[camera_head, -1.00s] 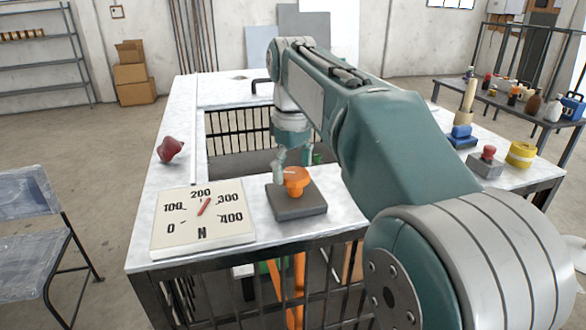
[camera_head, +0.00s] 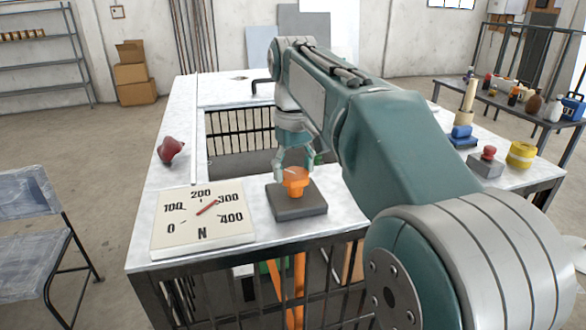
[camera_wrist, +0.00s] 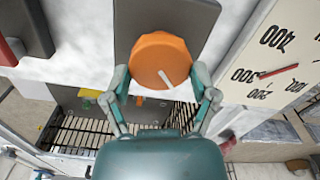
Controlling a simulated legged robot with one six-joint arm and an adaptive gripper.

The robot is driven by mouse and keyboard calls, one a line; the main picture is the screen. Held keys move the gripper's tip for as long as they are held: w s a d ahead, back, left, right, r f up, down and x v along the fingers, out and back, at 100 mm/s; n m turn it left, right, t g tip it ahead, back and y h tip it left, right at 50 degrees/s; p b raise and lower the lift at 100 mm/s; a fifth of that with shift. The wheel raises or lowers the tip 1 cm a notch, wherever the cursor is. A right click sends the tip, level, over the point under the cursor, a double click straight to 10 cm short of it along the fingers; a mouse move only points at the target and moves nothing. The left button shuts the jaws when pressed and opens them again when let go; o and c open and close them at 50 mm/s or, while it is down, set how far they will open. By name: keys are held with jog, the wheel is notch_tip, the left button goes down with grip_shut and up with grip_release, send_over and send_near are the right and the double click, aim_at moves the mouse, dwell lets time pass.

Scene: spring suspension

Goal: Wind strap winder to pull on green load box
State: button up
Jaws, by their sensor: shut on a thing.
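The strap winder has an orange knob (camera_head: 296,182) on a dark grey base plate (camera_head: 300,206) near the table's front edge. My gripper (camera_head: 293,168) reaches down to it from above and behind. In the wrist view my gripper (camera_wrist: 162,77) has one finger on each side of the round orange knob (camera_wrist: 158,56), shut on it. A pale mark shows on the knob's top. An orange strap (camera_head: 299,285) hangs below the tabletop. A bit of green (camera_head: 272,275) beside it may be the load box, mostly hidden by the bars.
A force dial (camera_head: 203,222) marked N stands left of the winder, its red needle near 300. A dark red object (camera_head: 170,150) lies at the table's left edge. A red button box (camera_head: 487,162) and yellow roll (camera_head: 520,154) stand at the right. The table has a barred opening.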

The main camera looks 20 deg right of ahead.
aim_at(293, 172)
jog(key=shift+f+m, duration=0.15)
jog(key=shift+m, duration=0.55)
jog(key=o, duration=1)
jog(key=shift+r, duration=0.2)
jog(key=shift+w+r, duration=0.1)
jog(key=shift+r, duration=3.45)
